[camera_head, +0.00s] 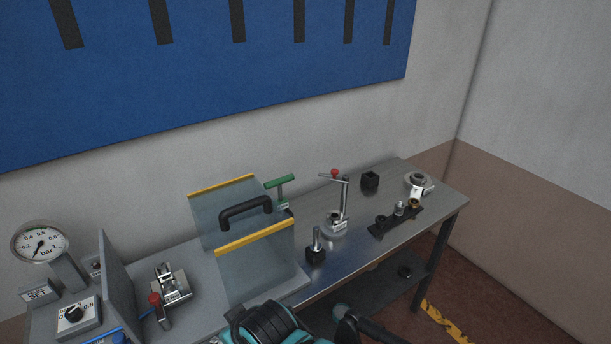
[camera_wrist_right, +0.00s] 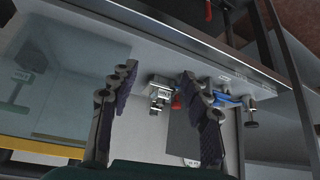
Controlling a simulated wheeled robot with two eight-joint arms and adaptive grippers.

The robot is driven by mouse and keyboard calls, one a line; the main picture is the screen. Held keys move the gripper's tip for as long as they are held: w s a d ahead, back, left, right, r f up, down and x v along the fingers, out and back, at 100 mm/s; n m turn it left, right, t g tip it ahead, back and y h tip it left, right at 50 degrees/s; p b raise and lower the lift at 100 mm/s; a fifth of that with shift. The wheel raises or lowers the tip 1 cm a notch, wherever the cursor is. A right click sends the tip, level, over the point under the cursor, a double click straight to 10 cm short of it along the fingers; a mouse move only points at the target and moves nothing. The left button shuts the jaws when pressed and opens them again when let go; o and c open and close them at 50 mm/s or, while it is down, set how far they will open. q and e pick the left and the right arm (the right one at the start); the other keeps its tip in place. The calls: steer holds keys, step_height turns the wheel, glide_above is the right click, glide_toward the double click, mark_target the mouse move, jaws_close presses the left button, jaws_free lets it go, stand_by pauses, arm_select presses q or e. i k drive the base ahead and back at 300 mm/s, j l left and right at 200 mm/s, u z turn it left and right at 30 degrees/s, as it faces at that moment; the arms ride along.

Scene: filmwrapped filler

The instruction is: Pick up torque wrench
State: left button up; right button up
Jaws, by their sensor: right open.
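I cannot pick out a torque wrench for certain. A blue-handled item (camera_head: 118,338) shows at the lower left edge of the head view, partly cut off. A blue part also shows in the right wrist view (camera_wrist_right: 228,100), beyond the right finger. My right gripper (camera_wrist_right: 156,108) is open, its two dark padded fingers apart with nothing held between them. Through that gap a metal clamp (camera_wrist_right: 159,92) with a red knob is seen farther off. My left gripper is in neither view.
A clear guard with yellow edges and a black handle (camera_head: 246,209) stands mid-bench. A gauge (camera_head: 40,243), a switch box (camera_head: 75,314) and a red-knobbed clamp (camera_head: 170,286) are left. A green T-handle (camera_head: 280,182) and several fixtures are right. Bare bench (camera_head: 372,250) shows between fixtures.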

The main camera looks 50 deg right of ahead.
mark_target(281, 200)
steer(key=l, duration=0.55)
steer(key=i+l, duration=0.15)
steer(key=l, duration=0.95)
steer(key=i, duration=0.05)
